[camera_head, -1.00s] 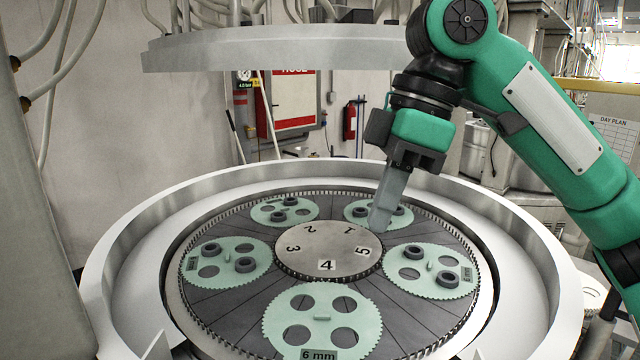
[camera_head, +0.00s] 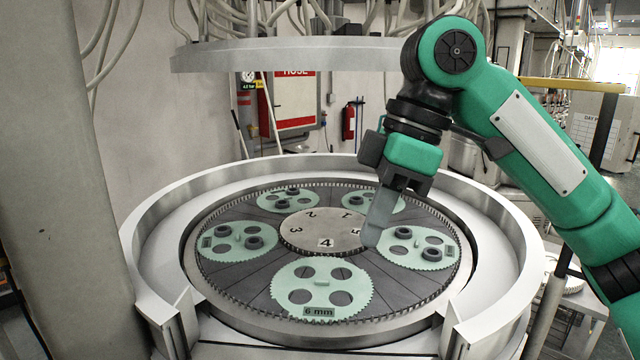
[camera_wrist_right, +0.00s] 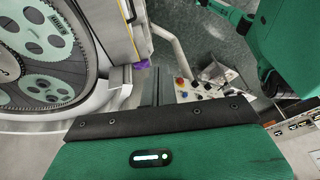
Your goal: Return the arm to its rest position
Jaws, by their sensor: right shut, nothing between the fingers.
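My right arm (camera_head: 535,135) comes in from the right in the head view. Its gripper (camera_head: 377,232) points down over the right part of the lapping machine, near the number 5 on the centre disc (camera_head: 320,240). The gripper is shut and empty; whether its tip touches the disc or hovers above it is hard to tell.
The round lapping plate (camera_head: 225,282) carries several pale green carriers, some with dark rings. The front carrier (camera_head: 345,300), marked 6 mm, has no rings. A raised pale rim (camera_head: 150,250) surrounds it. A heavy upper plate (camera_head: 290,56) hangs above. A control panel (camera_wrist_right: 205,85) shows in the wrist view.

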